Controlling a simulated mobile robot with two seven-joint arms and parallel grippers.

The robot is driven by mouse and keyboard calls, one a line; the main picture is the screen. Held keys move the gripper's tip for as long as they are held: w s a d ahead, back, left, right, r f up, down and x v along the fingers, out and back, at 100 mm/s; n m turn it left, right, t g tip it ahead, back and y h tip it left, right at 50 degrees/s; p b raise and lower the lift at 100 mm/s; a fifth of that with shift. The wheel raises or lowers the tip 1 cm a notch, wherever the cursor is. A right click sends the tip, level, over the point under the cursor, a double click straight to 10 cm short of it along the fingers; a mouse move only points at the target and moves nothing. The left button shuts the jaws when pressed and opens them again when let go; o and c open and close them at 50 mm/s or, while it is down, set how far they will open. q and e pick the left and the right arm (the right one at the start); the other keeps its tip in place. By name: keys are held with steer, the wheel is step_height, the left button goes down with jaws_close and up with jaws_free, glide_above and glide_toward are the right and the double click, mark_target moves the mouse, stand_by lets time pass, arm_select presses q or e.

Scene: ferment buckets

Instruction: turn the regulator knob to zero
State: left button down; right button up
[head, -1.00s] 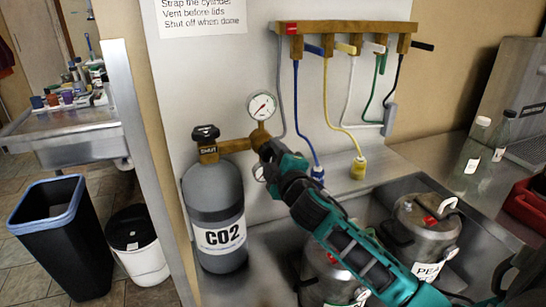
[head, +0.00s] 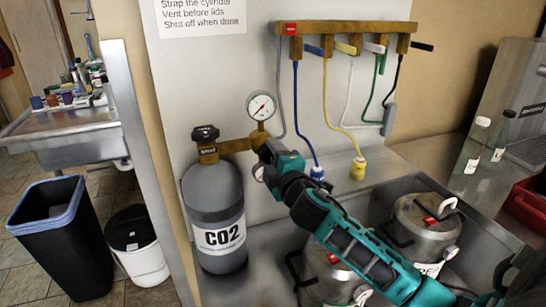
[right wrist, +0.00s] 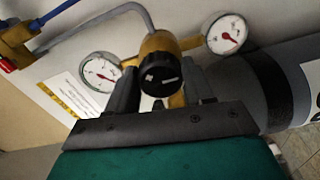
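The regulator (head: 232,145) is a brass body with a round gauge (head: 261,106), mounted on the grey CO2 cylinder (head: 215,215). My right gripper (head: 264,152) reaches it from the lower right and hides the knob in the head view. In the right wrist view the black knob (right wrist: 160,76) has white marks on its face, and the gauges (right wrist: 101,72) and (right wrist: 226,34) flank it. The right gripper (right wrist: 160,82) has one finger at each side of the knob. I cannot tell whether the fingers touch it. My left gripper is not in view.
Metal kegs (head: 425,225) stand in the sink (head: 270,245) below my right arm. A black bin (head: 62,235) and a white bucket (head: 138,245) stand on the floor at left.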

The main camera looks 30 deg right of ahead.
steer(key=o, duration=0.4)
steer(key=b+v, duration=0.1)
steer(key=v, duration=1.2)
stand_by(0.4)
